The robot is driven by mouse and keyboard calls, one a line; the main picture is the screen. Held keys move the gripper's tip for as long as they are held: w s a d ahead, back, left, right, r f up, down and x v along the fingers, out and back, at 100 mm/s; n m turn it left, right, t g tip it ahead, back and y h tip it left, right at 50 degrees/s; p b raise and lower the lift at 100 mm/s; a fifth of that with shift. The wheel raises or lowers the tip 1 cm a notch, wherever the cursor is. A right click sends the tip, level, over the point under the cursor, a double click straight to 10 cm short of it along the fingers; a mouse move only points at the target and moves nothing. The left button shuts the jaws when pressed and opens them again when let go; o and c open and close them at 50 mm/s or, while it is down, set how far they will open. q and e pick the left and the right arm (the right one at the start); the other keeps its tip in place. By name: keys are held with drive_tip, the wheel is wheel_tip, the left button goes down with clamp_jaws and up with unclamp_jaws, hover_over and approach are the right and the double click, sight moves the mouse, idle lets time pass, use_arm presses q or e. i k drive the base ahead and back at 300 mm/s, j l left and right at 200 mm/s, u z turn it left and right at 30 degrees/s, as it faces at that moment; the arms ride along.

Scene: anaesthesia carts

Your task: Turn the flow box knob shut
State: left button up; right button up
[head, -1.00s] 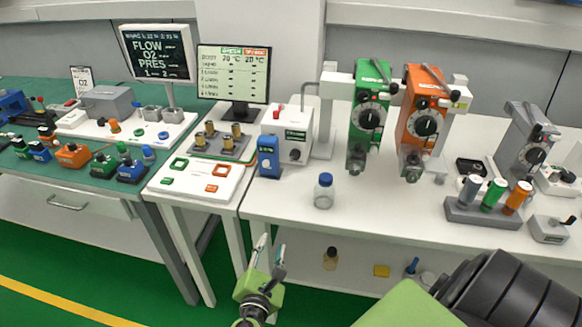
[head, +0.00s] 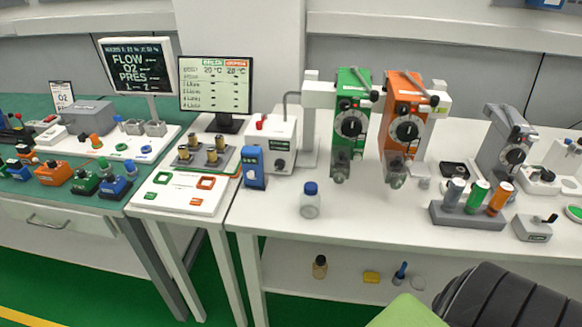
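I cannot tell by label which unit is the flow box. A white box (head: 270,146) with a dark round knob (head: 280,164) on its front and a red part on top stands at the left of the white table; its label is too small to read. At the far right, a small white unit (head: 541,183) also bears a dark knob, and a small grey box (head: 533,230) carries a black lever. Neither of my grippers shows. Part of my own arm, green and black, fills the bottom right corner.
A blue device (head: 254,168) stands against the white box's left front. A blue-capped bottle (head: 310,202) stands in front of it. Green (head: 352,120) and orange (head: 404,125) dial units stand behind. A grey rack (head: 470,215) holds several cylinders. The front middle of the table (head: 375,225) is clear.

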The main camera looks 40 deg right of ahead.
sight(279, 165)
drive_tip(key=z, duration=0.45)
drive_tip(key=i+j+z, duration=0.1)
drive_tip(key=z, duration=0.3)
drive_tip(key=j+z, duration=0.15)
drive_tip(key=z, duration=0.3)
drive_tip(key=j+z, duration=0.1)
drive_tip(key=z, duration=0.35)
drive_tip(key=i+j, duration=0.05)
